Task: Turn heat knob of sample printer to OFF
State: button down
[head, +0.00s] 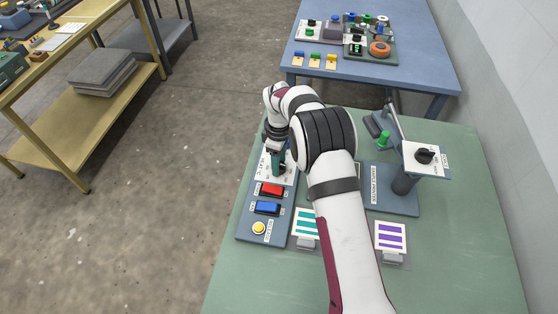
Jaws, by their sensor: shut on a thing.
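The sample printer (378,199) stands at the right of the green table, with its name on a blue-grey base. A black knob (424,156) sits on its raised white dial plate (411,165); the small lettering is too fine to read. My gripper (279,170) is away to the left of that knob, pointing down over the white dial plate (263,174) of a separate control panel. It is shut on the knob of that panel, which its teal fingers mostly hide. The knob's setting cannot be told.
The control panel (245,225) also has a red button (271,190), a blue button (267,208) and a yellow button (259,228). Striped sample cards (391,237) lie near the front. My arm crosses between panel and printer.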

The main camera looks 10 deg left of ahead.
jog(key=shift+n, duration=1)
jog(key=shift+c, duration=1.5)
grip_release()
notch_tip(320, 180, up, 16)
